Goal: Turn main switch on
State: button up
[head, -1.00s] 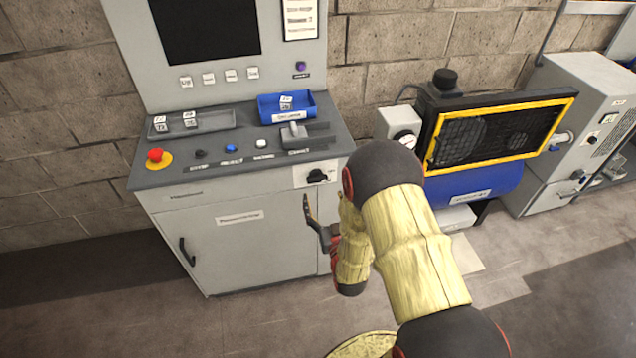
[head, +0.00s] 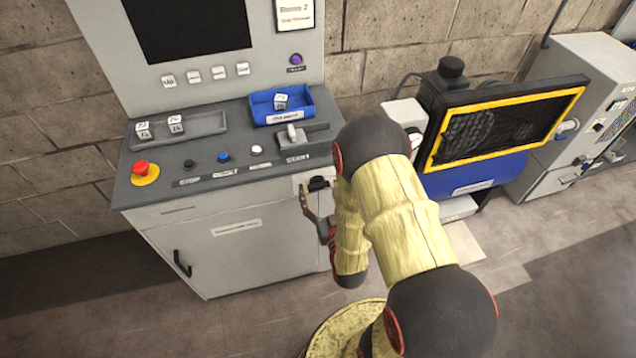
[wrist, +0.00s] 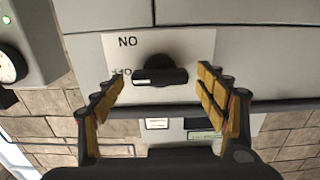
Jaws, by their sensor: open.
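The main switch is a black rotary knob (wrist: 160,72) on a white plate (wrist: 190,45) in the wrist view, on the front of the grey cabinet. The plate's lettering appears upside down and is partly covered. The knob's bar lies across the picture, nearly level. In the head view the switch (head: 319,183) shows at the cabinet's upper right front, partly behind my gripper. My gripper (wrist: 160,100) is open, its yellow-padded fingers apart on either side of the knob's lower part in the picture. I cannot tell whether they touch it. In the head view my gripper (head: 307,203) is right by the switch.
A yellow-framed machine (head: 505,125) stands to the right of my arm. The floor in front is clear.

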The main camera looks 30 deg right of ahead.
jog(key=shift+c, duration=1.3)
jog(key=c, duration=0.9)
